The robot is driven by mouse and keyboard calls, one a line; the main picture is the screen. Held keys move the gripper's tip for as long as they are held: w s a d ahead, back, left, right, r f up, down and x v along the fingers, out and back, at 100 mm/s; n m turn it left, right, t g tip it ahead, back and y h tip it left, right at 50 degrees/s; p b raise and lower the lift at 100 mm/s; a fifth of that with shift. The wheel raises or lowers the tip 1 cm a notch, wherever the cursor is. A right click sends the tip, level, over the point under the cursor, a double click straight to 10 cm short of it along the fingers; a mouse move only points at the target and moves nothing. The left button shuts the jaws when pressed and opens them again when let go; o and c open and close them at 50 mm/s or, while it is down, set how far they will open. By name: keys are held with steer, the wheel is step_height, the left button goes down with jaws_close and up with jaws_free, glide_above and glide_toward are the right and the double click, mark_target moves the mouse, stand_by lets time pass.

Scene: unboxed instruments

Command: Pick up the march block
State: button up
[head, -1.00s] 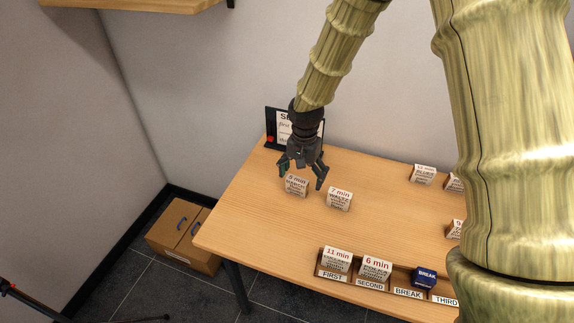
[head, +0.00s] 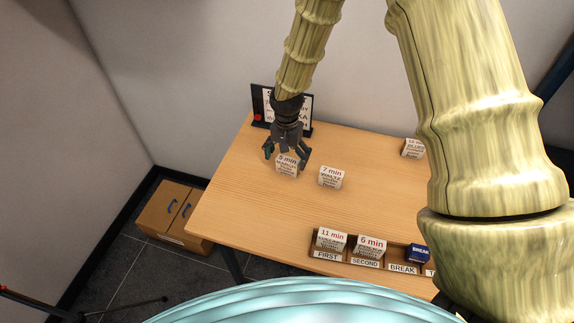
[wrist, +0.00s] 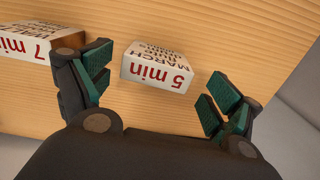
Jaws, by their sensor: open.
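The march block (head: 287,167) is a white block with "5 min" in red, standing on the wooden table near its far left part. In the wrist view the march block (wrist: 157,67) reads "MARCH" and lies between the open fingers, a little beyond the fingertips. My gripper (head: 287,160) is open and empty, pointing down just above and behind the block; its fingers also show in the wrist view (wrist: 160,90) with green pads. No finger visibly touches the block.
The waltz block (head: 331,177), marked "7 min", stands close to the right. A black-framed sign (head: 262,105) stands behind my gripper. A rack (head: 345,259) at the front edge holds an "11 min" block (head: 330,240), a "6 min" block (head: 369,247) and a blue BREAK block (head: 418,253).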

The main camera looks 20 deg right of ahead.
mark_target(288, 166)
steer(key=shift+w+f, duration=0.2)
steer(key=shift+f, duration=0.15)
steer(key=shift+s+f+p, duration=0.15)
steer(key=shift+f+p, duration=0.1)
steer(key=shift+p, duration=0.15)
steer(key=shift+s+d+f+p, duration=0.1)
steer(key=shift+s+f+p, duration=0.2)
steer(key=shift+s+f, duration=0.25)
steer(key=shift+f, duration=0.35)
steer(key=shift+w+f, duration=0.45)
steer(key=shift+f, duration=0.3)
steer(key=shift+s+r, duration=0.2)
steer(key=shift+s, duration=0.05)
steer(key=shift+w+f, duration=0.1)
steer(key=shift+w, duration=0.05)
steer(key=c, duration=1.1)
